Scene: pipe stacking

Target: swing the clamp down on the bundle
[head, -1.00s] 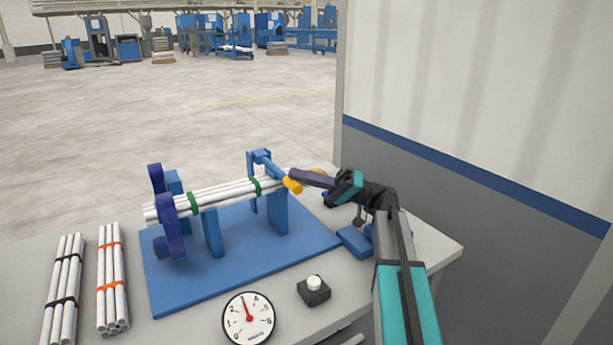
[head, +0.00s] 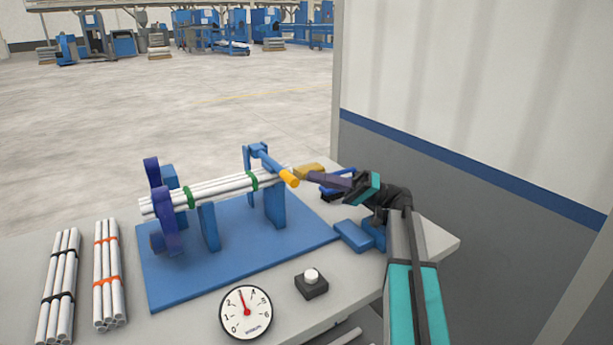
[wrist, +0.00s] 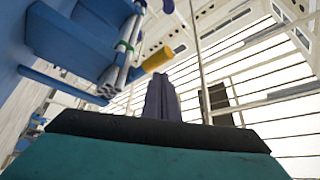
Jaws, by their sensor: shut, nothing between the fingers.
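The bundle of white pipes with green bands (head: 225,187) lies across the blue supports of the blue fixture (head: 235,245). The blue clamp arm (head: 270,163) stands at the right end of the bundle, and its yellow-orange handle (head: 290,180) points toward me. In the wrist view the yellow handle (wrist: 158,59) and the ends of the green-banded pipes (wrist: 122,60) show ahead and left of my fingers. My gripper (head: 302,177) is shut and empty, to the right of the handle; a gap shows between them in the wrist view. The purple fingers (wrist: 161,98) lie together.
Two more pipe bundles, one black-banded (head: 60,285) and one orange-banded (head: 108,275), lie at the left of the table. A dial gauge (head: 246,312) and a black box with a white button (head: 311,284) are at the front. A wall (head: 480,180) rises at the right.

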